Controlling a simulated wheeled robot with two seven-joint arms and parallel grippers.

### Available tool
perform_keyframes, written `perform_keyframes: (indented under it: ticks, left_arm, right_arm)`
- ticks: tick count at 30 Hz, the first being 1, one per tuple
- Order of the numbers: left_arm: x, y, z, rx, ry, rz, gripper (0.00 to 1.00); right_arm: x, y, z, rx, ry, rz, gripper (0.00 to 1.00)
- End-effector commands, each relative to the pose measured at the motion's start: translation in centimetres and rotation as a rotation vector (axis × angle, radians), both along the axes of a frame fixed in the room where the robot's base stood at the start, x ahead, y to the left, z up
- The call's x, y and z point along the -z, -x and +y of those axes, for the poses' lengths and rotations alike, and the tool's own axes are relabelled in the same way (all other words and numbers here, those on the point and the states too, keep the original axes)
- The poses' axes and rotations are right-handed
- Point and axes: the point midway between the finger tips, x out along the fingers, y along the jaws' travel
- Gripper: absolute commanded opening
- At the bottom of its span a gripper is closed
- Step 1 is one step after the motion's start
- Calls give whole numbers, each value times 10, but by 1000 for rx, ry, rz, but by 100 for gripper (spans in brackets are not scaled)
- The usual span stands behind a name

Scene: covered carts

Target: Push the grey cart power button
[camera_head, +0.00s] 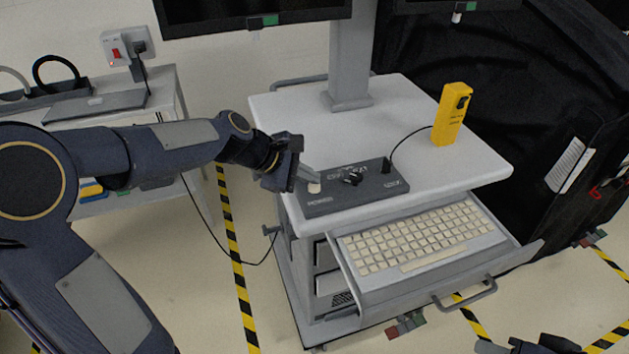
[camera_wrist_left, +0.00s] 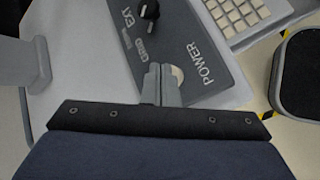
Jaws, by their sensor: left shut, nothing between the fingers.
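The grey cart (camera_head: 300,115) has a white top with a dark control panel (camera_head: 338,203) at its front edge. A round cream power button (camera_head: 314,188) is at the panel's left end, and shows in the left wrist view (camera_wrist_left: 178,76) beside the word POWER. My left gripper (camera_head: 313,177) is shut and empty, its fingertips at the button; contact cannot be told. In the left wrist view the shut fingertips (camera_wrist_left: 161,72) partly cover the button. A dark part of what looks like my right gripper (camera_head: 545,346) shows at the bottom right edge; its fingers are unclear.
A yellow handheld device (camera_head: 452,115) stands on the cart top, with a black cable by it. A keyboard (camera_head: 415,236) sits in the pulled-out drawer below the panel. A side table (camera_head: 160,108) stands at the left. A black covered cart (camera_head: 560,95) is at the right.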

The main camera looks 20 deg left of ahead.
Motion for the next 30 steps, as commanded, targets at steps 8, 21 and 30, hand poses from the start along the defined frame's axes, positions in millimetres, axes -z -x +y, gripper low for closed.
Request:
perform_keyframes:
  ticks: [8, 21, 30]
  left_arm:
    - [-1, 0, 0, 0, 0, 0, 0]
    - [-43, 0, 0, -1, 0, -1, 0]
    - [-62, 0, 0, -1, 0, -1, 0]
  right_arm:
    - [-1, 0, 0, 0, 0, 0, 36]
    - [-43, 0, 0, 0, 0, 0, 36]
    - [-62, 0, 0, 0, 0, 0, 36]
